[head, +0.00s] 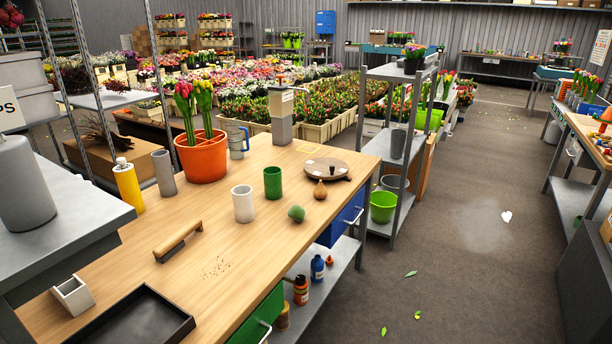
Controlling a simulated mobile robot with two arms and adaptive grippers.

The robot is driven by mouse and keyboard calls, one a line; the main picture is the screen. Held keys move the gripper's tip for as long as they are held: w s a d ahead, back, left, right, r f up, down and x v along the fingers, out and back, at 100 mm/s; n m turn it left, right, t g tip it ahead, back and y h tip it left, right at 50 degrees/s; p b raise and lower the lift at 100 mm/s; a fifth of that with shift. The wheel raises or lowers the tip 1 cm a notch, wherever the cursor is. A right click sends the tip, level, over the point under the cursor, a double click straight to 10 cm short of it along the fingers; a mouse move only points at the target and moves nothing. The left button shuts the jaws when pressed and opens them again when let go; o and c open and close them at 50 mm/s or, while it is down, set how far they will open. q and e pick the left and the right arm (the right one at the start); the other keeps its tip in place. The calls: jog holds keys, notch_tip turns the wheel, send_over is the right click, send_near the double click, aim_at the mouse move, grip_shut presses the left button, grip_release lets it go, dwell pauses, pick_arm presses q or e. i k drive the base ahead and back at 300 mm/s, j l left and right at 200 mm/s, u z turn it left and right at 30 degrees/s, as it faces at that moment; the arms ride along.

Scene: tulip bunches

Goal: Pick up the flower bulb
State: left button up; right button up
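The flower bulb (320,191) is small and brown with a pointed top. It stands on the wooden workbench (235,245), near its right edge. A round green ball-like object (296,213) lies just in front of it and to its left. Neither of my grippers shows in the head view.
A green cup (272,182) and white cup (243,204) stand left of the bulb. An orange pot of tulips (202,156), a yellow bottle (128,185), a brush (178,242) and a black tray (140,322) share the bench. Floor to the right is mostly clear.

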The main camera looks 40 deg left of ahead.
aim_at(320, 193)
jog(key=i+u, duration=0.2)
jog(key=i, duration=0.45)
jog(key=i+u, duration=0.2)
jog(key=i, duration=0.5)
jog(key=i+l+u, duration=0.25)
jog(key=i, duration=0.4)
jog(key=i+j, duration=0.05)
jog(key=j, duration=0.05)
